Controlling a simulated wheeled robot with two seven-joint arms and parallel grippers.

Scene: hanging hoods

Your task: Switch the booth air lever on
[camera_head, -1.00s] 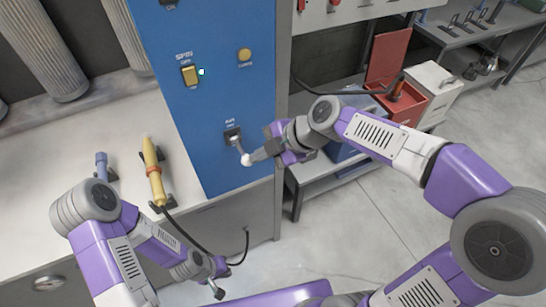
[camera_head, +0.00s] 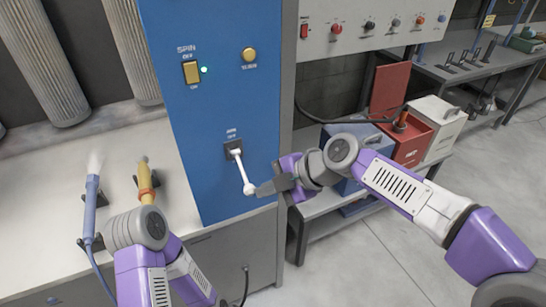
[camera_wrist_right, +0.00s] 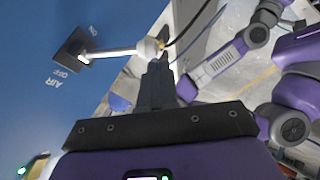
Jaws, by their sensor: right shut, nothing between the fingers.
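The booth air lever (camera_head: 241,170) is a white rod with a ball end on a black base plate, low on the blue panel (camera_head: 215,105). It sticks out from the panel and slants down in the head view. The wrist view shows the lever (camera_wrist_right: 112,51) with AIR and OFF lettering on one side of its base and ON on the other. I cannot tell exactly how far it leans. My right gripper (camera_head: 262,190) is shut and empty, its tips at the ball end; the fingers (camera_wrist_right: 155,68) look touching or very close.
Above are a yellow SPIN switch (camera_head: 191,72) with a green light and a round yellow button (camera_head: 249,55). A red box (camera_head: 408,140) sits on the right shelf.

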